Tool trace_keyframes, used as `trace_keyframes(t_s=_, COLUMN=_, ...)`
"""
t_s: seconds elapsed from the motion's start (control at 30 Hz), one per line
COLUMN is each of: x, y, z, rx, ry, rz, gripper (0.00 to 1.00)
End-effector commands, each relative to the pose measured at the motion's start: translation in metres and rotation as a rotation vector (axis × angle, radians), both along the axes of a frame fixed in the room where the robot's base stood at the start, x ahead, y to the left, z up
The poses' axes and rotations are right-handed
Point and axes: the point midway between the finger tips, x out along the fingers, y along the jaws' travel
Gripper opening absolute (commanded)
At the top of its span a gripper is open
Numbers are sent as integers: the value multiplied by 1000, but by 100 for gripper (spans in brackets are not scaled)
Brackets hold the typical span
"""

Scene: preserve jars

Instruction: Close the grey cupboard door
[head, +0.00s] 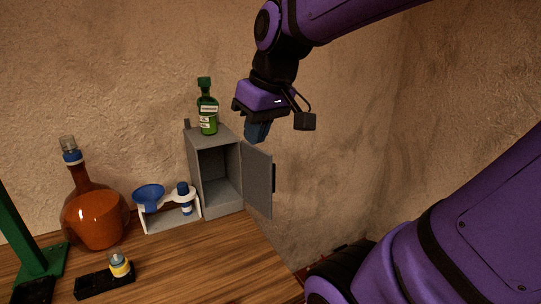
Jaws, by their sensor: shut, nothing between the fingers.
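The grey cupboard (191,165) stands at the back right of the wooden table, and its inside looks empty. Its grey door (258,182) is hinged on the right side and stands wide open, swung out toward the right. A dark handle (274,178) shows at the door's outer edge. My gripper (257,132) is shut and empty. It points down and appears just above the top of the door; I cannot tell whether they touch.
A green bottle (208,116) stands on the cupboard. Left of it are a white rack (172,219) with a blue funnel (149,196) and blue-capped bottle (184,200), an orange flask (95,222), a small yellow-banded jar (120,265) and a green stand (30,240). The table's front right is clear.

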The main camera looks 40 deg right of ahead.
Motion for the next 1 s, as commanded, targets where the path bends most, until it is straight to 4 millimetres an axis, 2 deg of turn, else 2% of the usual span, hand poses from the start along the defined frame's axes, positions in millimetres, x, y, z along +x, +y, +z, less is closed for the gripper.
trace_keyframes(t_s=0.1, x=25, y=-27, z=-4, rx=51, ry=42, rz=6, gripper=0)
trace_keyframes(t_s=0.27, x=53, y=-69, z=-11, rx=130, ry=66, rz=26, gripper=0)
trace_keyframes(t_s=0.5, x=83, y=-149, z=-32, rx=250, ry=38, rz=49, gripper=0)
trace_keyframes(t_s=0.7, x=93, y=-224, z=-57, rx=332, ry=-37, rz=60, gripper=0)
trace_keyframes(t_s=0.8, x=92, y=-254, z=-68, rx=357, ry=-78, rz=63, gripper=0)
trace_keyframes(t_s=0.9, x=91, y=-275, z=-76, rx=370, ry=-111, rz=66, gripper=0)
trace_keyframes(t_s=1.0, x=90, y=-287, z=-81, rx=376, ry=-128, rz=68, gripper=0)
